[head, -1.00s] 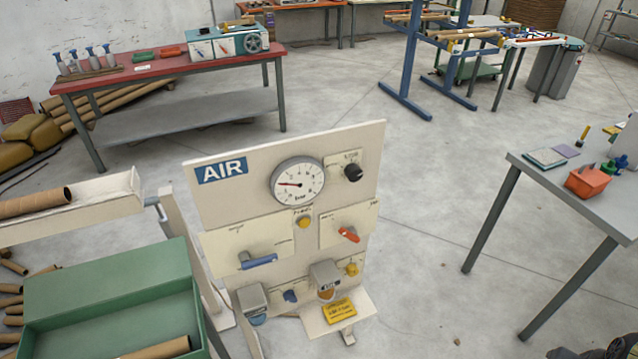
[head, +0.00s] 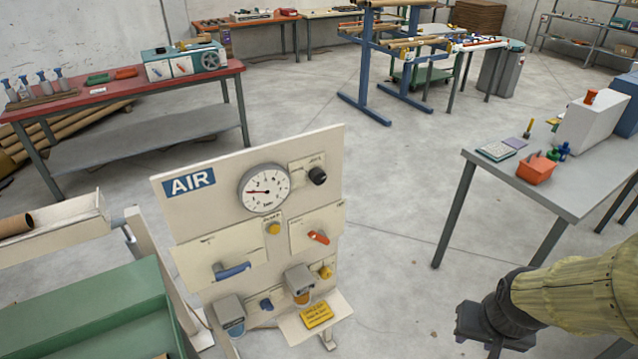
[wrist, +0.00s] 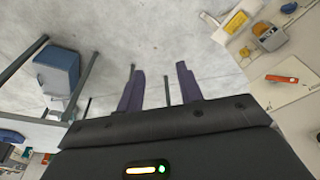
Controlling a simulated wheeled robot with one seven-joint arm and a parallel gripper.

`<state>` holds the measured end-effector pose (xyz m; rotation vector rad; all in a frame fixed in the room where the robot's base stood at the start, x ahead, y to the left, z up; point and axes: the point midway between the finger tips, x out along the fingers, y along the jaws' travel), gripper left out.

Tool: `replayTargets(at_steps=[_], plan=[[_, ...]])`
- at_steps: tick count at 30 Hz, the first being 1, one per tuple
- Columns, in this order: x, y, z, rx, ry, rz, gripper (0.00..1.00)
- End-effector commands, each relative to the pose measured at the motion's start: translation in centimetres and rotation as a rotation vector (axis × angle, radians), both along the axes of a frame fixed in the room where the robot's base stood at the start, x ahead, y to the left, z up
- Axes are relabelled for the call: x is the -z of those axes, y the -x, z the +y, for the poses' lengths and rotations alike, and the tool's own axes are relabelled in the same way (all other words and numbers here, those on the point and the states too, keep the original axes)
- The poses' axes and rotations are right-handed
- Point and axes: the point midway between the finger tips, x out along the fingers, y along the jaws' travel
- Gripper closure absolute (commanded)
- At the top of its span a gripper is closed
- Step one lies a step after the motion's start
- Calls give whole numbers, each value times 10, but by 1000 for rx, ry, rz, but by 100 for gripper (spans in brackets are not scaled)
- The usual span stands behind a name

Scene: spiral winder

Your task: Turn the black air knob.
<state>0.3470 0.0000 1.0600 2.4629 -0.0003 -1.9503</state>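The black air knob (head: 317,176) sits at the upper right of the beige AIR panel (head: 205,225), right of the round gauge (head: 264,188), in the head view. My gripper (head: 482,345) is at the lower right of the head view, well to the right of the panel and apart from it. In the wrist view my gripper (wrist: 160,88) shows two dark fingers spread apart with only floor between them. The panel's lower part, with a red lever (wrist: 282,78), lies at the right of the wrist view. The black knob is not visible there.
The panel also carries a blue lever (head: 233,271), a red lever (head: 318,237) and yellow knobs (head: 273,228). A grey table (head: 570,195) with an orange bin (head: 537,169) stands at the right. Open floor (head: 400,230) lies between panel and table.

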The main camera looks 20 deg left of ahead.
Motion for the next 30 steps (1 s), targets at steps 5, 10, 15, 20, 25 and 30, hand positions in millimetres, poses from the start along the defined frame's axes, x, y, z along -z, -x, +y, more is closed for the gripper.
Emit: replayTargets(at_steps=[5, 10, 15, 20, 25, 30], plan=[[3, -8, 2, -21, 7, -23, 41], [15, -47, 16, -136, 27, -149, 41], [27, -106, 58, -334, 6, -375, 41], [27, -149, 116, -513, -86, -611, 41], [13, -173, 182, -658, -251, -874, 41], [-15, -178, 233, -730, -444, -1120, 41]])
